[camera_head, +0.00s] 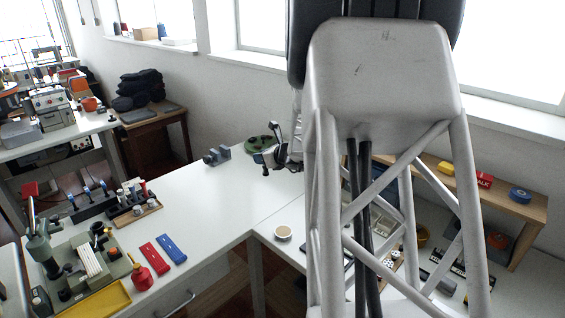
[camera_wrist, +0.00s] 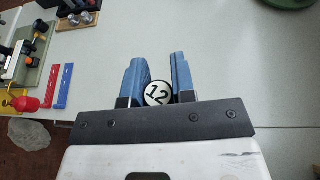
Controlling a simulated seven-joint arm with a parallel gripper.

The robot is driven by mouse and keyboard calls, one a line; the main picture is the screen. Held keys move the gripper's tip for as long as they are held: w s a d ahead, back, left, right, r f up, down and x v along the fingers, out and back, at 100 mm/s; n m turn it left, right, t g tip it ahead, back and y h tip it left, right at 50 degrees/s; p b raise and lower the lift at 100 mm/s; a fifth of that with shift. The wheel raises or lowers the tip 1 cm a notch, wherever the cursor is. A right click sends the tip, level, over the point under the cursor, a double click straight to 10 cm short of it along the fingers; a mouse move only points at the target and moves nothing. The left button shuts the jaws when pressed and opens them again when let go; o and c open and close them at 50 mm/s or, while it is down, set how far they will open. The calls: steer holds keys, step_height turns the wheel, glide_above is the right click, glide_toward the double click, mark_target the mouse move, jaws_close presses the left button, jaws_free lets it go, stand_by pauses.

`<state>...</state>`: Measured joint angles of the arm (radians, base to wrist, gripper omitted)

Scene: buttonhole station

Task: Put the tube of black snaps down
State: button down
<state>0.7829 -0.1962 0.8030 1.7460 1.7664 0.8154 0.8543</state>
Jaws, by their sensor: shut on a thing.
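The fingers are shut on the tube. In the head view my gripper (camera_head: 264,162) is small, beyond my arm, over the far right part of the white table (camera_head: 205,205). I cannot tell whether the tube touches the tabletop.
A green disc (camera_head: 260,143) lies behind my gripper, and a blue-grey block (camera_head: 217,155) stands to its left. Red (camera_head: 155,257) and blue (camera_head: 172,248) strips, a red bottle (camera_head: 141,275) and a green press (camera_head: 45,250) are further left. The middle of the table is clear.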

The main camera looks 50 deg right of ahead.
steer(key=w+a+r, duration=0.2)
steer(key=w+a, duration=0.6)
steer(key=a, duration=0.6)
steer(key=w+a+r, duration=0.2)
steer(key=w+a, duration=0.6)
steer(key=a, duration=0.5)
steer(key=w+a+r, duration=0.3)
steer(key=w+a, duration=0.5)
steer(key=a, duration=0.6)
steer(key=w+a+f+m+h, duration=0.2)
steer(key=w+a+f, duration=0.1)
steer(key=w+f, duration=1.1)
steer(key=shift+w+f+h, duration=0.3)
steer(key=shift+w+h, duration=0.1)
steer(key=shift+w, duration=0.65)
